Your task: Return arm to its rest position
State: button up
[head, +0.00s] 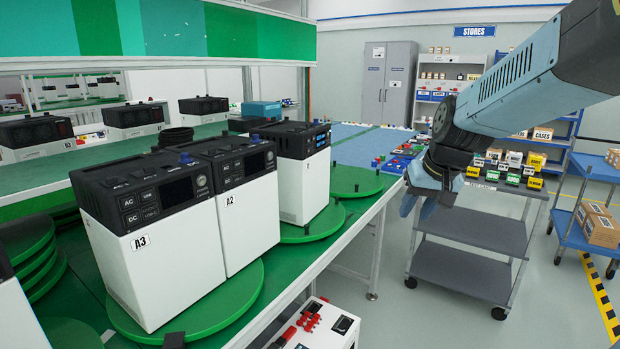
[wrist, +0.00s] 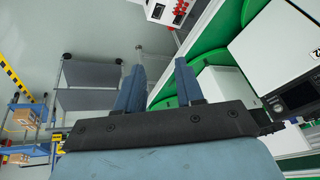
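My arm (head: 520,80) reaches in from the upper right of the head view. My gripper (head: 417,204) hangs at its end, right of the green bench and in front of a grey cart. In the wrist view my gripper (wrist: 158,78) shows two blue fingers spread apart with nothing between them. It touches nothing that I can see.
White-and-black power units A3 (head: 155,250) and A2 (head: 240,200) stand on a green turntable (head: 215,310), left of my gripper. A grey cart (head: 465,270) with small bins stands behind my gripper. A red-buttoned control box (head: 320,325) sits at the bench's front.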

jog(key=s+d+r+t+h, duration=0.1)
jog(key=s+r, duration=0.1)
jog(key=s, duration=1.4)
jog(key=shift+s+r+h, duration=0.3)
jog(key=shift+r, duration=0.05)
jog(key=shift+d, duration=0.1)
